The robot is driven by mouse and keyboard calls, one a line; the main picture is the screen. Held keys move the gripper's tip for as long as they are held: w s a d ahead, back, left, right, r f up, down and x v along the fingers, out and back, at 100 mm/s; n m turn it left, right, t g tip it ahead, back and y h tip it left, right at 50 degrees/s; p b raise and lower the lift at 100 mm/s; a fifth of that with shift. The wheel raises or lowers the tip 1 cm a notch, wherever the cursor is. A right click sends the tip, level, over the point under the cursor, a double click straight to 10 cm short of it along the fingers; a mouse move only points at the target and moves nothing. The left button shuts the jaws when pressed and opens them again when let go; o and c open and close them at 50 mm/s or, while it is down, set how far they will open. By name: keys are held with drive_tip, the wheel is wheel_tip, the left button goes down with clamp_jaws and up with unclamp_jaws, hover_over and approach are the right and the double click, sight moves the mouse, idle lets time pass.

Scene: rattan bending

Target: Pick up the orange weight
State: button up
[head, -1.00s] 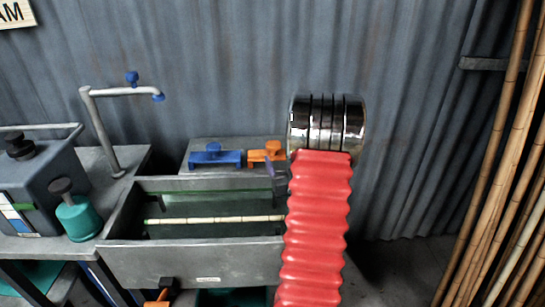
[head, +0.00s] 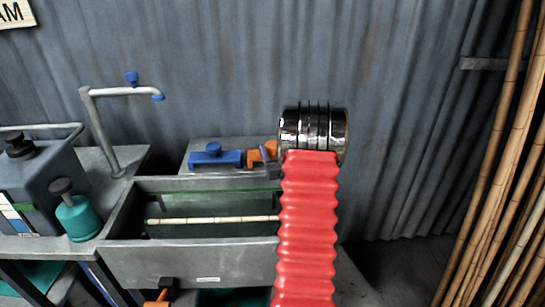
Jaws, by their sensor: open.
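The orange weight (head: 256,154) sits on the grey ledge behind the sink, just right of a blue weight (head: 216,159). Its right part is hidden behind my arm. My gripper (head: 268,168) shows only as a small dark piece at the left side of my red-sleeved arm, close to the orange weight's front right. The jaws are open, though their tips are hard to make out. I cannot tell whether they touch the weight.
A sink trough (head: 190,255) holds a bamboo pole (head: 213,220) lying across it. A faucet (head: 120,91) and a teal bottle (head: 77,217) stand at left. Bamboo poles (head: 500,170) lean at the right. A corrugated wall (head: 400,110) closes the back.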

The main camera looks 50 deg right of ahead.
sight(272, 141)
drive_tip(key=shift+w+d, duration=0.25)
drive_tip(key=shift+w, duration=0.1)
drive_tip(key=shift+w, duration=0.1)
drive_tip(key=shift+x, duration=2.7)
drive_tip(key=shift+c, duration=0.6)
clamp_jaws()
drive_tip(key=shift+r, duration=0.1)
